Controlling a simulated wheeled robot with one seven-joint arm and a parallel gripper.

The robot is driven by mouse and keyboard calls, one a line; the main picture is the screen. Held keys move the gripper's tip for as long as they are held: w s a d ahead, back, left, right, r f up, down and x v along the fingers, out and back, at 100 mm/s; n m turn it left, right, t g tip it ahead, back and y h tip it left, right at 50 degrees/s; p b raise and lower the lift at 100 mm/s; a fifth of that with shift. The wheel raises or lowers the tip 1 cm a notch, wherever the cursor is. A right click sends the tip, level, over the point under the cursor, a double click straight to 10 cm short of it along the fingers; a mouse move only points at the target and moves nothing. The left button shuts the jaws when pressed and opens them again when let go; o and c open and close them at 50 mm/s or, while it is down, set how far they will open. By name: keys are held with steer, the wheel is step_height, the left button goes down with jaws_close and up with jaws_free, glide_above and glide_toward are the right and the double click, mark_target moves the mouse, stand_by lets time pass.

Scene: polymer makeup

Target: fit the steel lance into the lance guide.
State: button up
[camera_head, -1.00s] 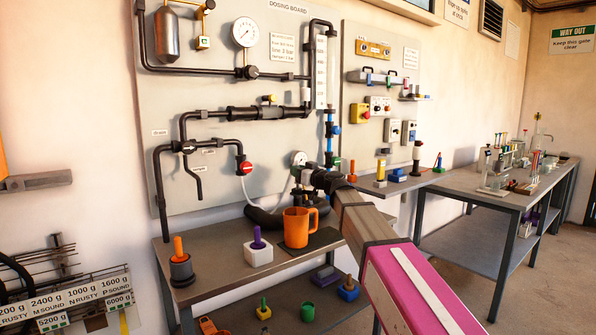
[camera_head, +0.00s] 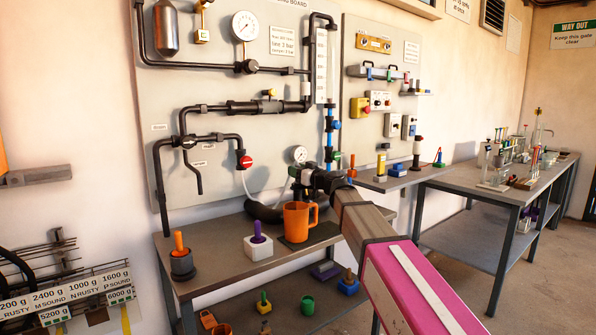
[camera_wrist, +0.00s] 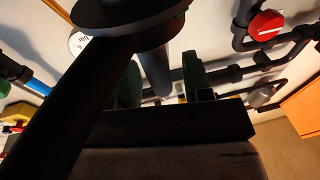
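My gripper (camera_head: 302,180) is in front of the lower board, above the bench and just behind the orange mug, close to the small dial gauge. In the wrist view its two green finger pads (camera_wrist: 164,84) stand apart. A grey cylinder (camera_wrist: 153,68), perhaps the steel lance, shows between or behind the pads. I cannot tell if they touch it. A dark disc and a thick dark bar cover much of that view. In the head view my wrist hides the fingertips. I cannot pick out the lance guide with certainty.
The orange mug (camera_head: 296,222) stands on a dark mat. A black hose coil (camera_head: 263,211) and red valve (camera_head: 246,162) are nearby.

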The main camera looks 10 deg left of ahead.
steer(key=shift+r, duration=0.15)
step_height(320, 180, up, 4)
steer(key=shift+s+r, duration=0.1)
steer(key=s+a+r, duration=0.5)
steer(key=s+r, duration=0.1)
steer(key=s, duration=0.4)
steer(key=shift+a+r, duration=0.2)
steer(key=shift+r, duration=0.1)
steer(key=shift+s, duration=0.1)
